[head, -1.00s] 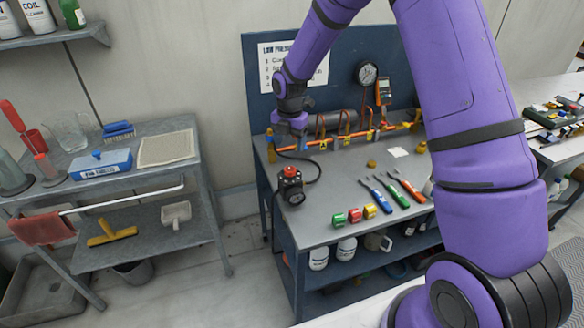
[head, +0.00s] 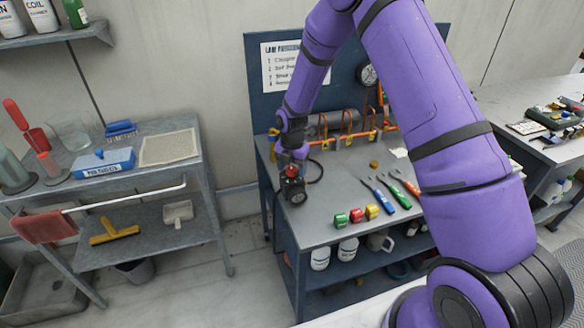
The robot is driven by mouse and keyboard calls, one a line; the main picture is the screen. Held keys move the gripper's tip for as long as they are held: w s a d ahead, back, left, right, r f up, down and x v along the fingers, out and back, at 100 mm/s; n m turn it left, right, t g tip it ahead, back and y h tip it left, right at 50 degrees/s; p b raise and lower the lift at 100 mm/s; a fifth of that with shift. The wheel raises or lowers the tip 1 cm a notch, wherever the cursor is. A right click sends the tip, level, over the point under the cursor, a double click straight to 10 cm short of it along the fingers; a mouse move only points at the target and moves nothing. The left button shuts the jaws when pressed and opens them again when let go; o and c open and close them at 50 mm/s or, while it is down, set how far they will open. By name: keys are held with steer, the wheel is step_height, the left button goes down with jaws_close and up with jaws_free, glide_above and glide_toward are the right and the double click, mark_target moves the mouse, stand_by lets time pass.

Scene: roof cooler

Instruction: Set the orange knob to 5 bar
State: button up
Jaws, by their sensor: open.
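The orange-red knob (head: 292,172) sits on top of a small black regulator at the left front of the blue workbench. The regulator's round gauge (head: 297,197) faces forward; its reading is too small to make out. My gripper (head: 292,164) points down right over the knob, with its jaws open. The gripper partly hides the knob, and I cannot tell whether the fingers are around it or touching it.
A black hose (head: 317,172) curves behind the regulator. An orange pipe rack (head: 345,139) stands at the back of the bench (head: 325,208). A grey cart (head: 188,169) stands to the left.

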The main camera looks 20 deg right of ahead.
steer(key=shift+c, duration=0.2)
steer(key=c, duration=0.9)
steer(key=shift+m, duration=0.3)
